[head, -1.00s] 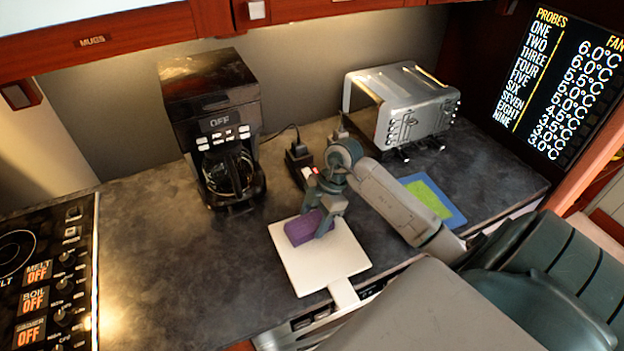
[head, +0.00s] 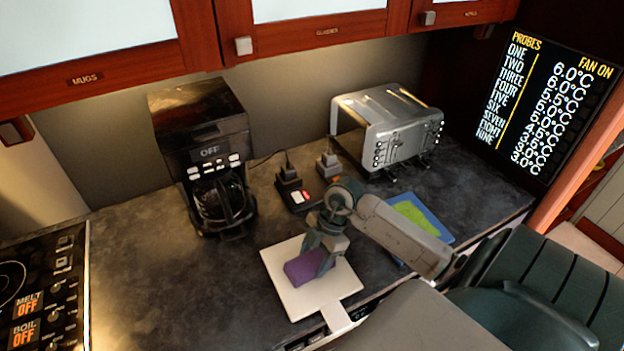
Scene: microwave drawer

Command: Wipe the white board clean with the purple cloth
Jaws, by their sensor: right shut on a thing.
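The white board (head: 311,297) lies flat on the dark counter, its handle pointing to the front edge. The purple cloth (head: 304,267), a folded block, is on the upper middle of the board. My right gripper (head: 322,263) points down and is shut on the cloth, covering its right side. The bare white part of the board shows no clear marks at this size. My left gripper is not in view.
A black coffee maker (head: 203,150) stands left of the board. A silver toaster (head: 400,130) stands behind, right. A blue and green mat (head: 440,229) lies partly behind my right arm. The stove (head: 45,290) is far left. The counter (head: 165,290) left of the board is clear.

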